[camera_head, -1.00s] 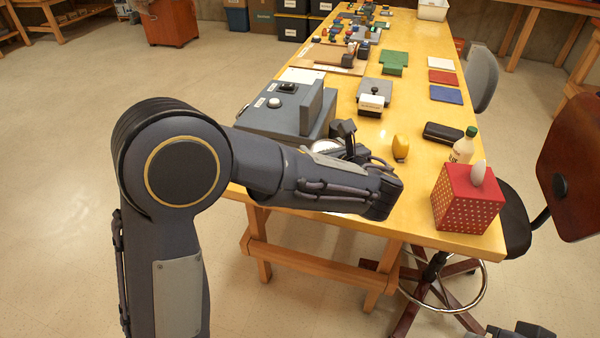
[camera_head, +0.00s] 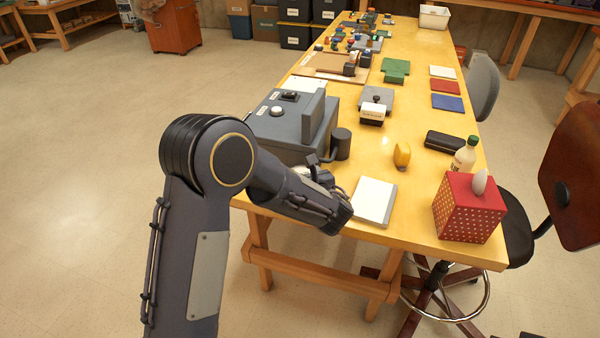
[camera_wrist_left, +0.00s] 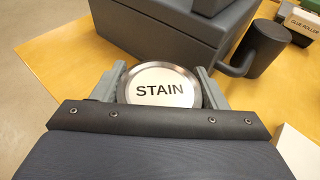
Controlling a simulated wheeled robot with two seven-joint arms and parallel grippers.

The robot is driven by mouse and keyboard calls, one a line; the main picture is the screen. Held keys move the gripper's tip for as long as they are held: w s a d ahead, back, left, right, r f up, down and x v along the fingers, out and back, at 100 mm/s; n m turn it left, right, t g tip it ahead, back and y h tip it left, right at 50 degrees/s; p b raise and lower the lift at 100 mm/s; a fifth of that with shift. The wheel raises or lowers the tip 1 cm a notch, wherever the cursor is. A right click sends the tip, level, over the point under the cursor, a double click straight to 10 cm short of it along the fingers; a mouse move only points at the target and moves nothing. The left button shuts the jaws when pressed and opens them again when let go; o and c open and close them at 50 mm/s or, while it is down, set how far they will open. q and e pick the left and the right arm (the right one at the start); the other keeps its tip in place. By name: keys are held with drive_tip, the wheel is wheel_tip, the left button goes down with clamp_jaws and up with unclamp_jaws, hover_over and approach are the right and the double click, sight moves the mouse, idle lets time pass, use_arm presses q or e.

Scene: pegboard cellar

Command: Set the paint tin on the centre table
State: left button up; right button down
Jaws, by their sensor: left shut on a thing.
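The paint tin shows in the left wrist view as a round silver-rimmed tin (camera_wrist_left: 160,88) with a white lid reading "STAIN". My left gripper (camera_wrist_left: 160,83) has one finger on each side of the tin and is shut on it. In the head view the gripper (camera_head: 318,175) is at the near left corner of the long yellow table (camera_head: 415,215), and my wrist mostly hides the tin. I cannot tell whether the tin touches the tabletop. My right gripper is not in view.
A grey machine (camera_head: 285,125) and a dark mug (camera_head: 342,143) stand just beyond the gripper. A white pad (camera_head: 374,200) lies right of it. A yellow object (camera_head: 402,155), a bottle (camera_head: 465,155) and a red tissue box (camera_head: 468,208) stand further right. Bare table lies between them.

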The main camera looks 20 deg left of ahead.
use_arm(q)
drive_tip(key=shift+f, duration=0.1)
drive_tip(key=o, duration=1.2)
